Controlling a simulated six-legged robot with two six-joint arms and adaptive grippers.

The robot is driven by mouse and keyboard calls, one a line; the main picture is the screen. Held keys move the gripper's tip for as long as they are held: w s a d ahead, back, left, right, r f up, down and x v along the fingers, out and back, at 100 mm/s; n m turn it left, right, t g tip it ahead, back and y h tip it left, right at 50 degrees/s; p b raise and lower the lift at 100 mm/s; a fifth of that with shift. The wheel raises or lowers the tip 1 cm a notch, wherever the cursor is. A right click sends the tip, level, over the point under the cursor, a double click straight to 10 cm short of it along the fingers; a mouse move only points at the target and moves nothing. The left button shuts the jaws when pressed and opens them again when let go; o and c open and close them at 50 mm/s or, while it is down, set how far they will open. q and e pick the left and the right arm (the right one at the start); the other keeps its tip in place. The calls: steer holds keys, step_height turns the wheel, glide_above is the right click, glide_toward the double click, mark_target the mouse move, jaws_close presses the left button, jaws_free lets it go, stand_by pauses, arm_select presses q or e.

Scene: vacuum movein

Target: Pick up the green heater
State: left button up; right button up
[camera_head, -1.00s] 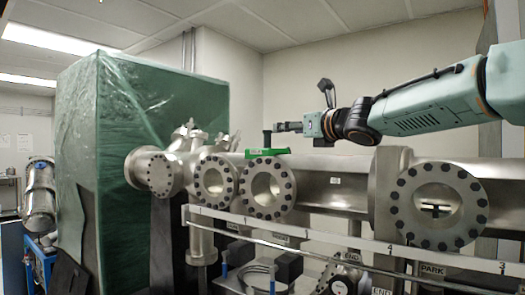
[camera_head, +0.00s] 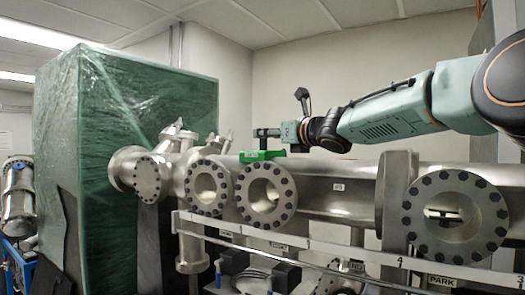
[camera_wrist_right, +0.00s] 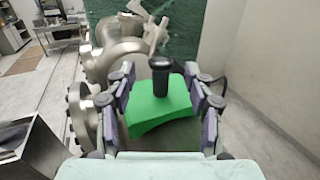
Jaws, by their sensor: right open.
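The green heater (camera_head: 262,156) sits on top of the metal vacuum tube in the head view. In the right wrist view it is a green curved block (camera_wrist_right: 158,108) with an upright black handle (camera_wrist_right: 160,76). My right gripper (camera_head: 270,133) reaches in from the right at the height of the handle, above the green block. In the right wrist view its fingers (camera_wrist_right: 159,73) are spread, one on each side of the handle, with gaps on both sides. It holds nothing. My left gripper is not in view.
The steel vacuum chamber (camera_head: 340,192) with bolted flanges runs across the head view. A green plastic-wrapped box (camera_head: 125,140) stands at the left. A white numbered rail (camera_head: 300,243) runs in front of the chamber. Open air lies above the tube.

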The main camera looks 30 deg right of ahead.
steer(key=w+p, duration=0.1)
steer(key=w, duration=0.2)
steer(key=shift+f, duration=0.15)
steer(key=shift+w+a+p, duration=0.1)
steer(key=shift+w+p, duration=0.15)
steer(key=shift+p, duration=0.15)
steer(key=shift+a+r, duration=0.2)
steer(key=shift+w+d+f, duration=0.2)
steer(key=shift+w+f, duration=0.05)
steer(key=shift+w, duration=0.1)
steer(key=c, duration=0.4)
steer(key=shift+s+a+r, duration=0.2)
steer(key=shift+s, duration=0.1)
steer(key=c, duration=0.6)
jaws_close()
steer(key=shift+w+d, duration=0.15)
steer(key=shift+w, duration=0.05)
